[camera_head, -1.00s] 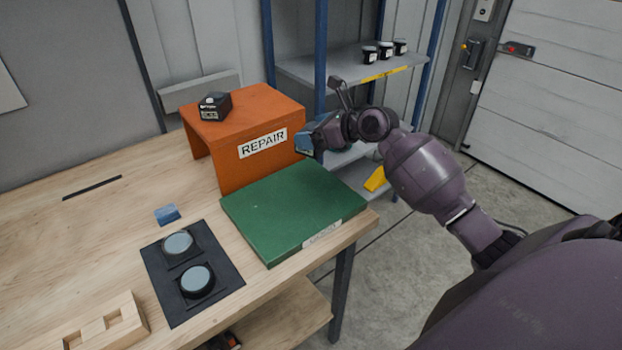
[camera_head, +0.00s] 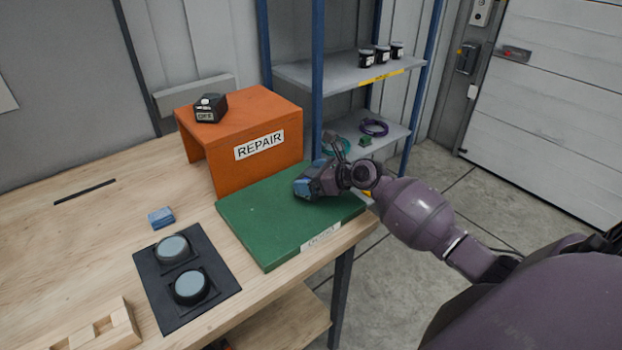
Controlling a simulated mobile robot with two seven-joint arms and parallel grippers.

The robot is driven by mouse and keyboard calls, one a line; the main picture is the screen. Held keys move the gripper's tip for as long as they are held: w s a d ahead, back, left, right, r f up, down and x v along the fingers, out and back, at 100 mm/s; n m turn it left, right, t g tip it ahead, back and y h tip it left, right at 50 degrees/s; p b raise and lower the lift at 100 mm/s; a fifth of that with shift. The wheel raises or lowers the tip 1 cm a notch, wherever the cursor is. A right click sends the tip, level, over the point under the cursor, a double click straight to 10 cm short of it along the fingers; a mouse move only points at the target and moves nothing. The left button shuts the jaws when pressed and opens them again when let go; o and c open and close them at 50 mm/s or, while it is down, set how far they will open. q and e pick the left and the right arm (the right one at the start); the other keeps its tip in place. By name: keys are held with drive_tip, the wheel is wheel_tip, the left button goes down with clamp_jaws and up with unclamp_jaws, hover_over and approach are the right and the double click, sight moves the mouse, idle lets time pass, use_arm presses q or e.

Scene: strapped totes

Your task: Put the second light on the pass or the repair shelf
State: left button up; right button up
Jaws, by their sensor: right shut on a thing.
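The green pass board (camera_head: 270,225) lies flat at the right end of the wooden table, with a white label on its front edge. The orange repair shelf (camera_head: 225,155), labelled REPAIR, stands behind it. A small black box-shaped light (camera_head: 210,107) rests on top of the shelf. My right gripper (camera_head: 304,187) is low over the green board's far right part, shut on the second light, which the gripper hides almost fully. I cannot tell whether the light touches the board. My left gripper is not in view.
A black mat (camera_head: 222,286) holds two round, grey-topped pieces (camera_head: 172,248). A small blue block (camera_head: 161,217) and a wooden tray (camera_head: 125,335) are nearby. A metal rack (camera_head: 295,75) stands behind. The board's left and front parts are clear.

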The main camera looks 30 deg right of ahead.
idle(0.3)
drive_tip(key=o, duration=0.9)
drive_tip(key=shift+f, duration=0.1)
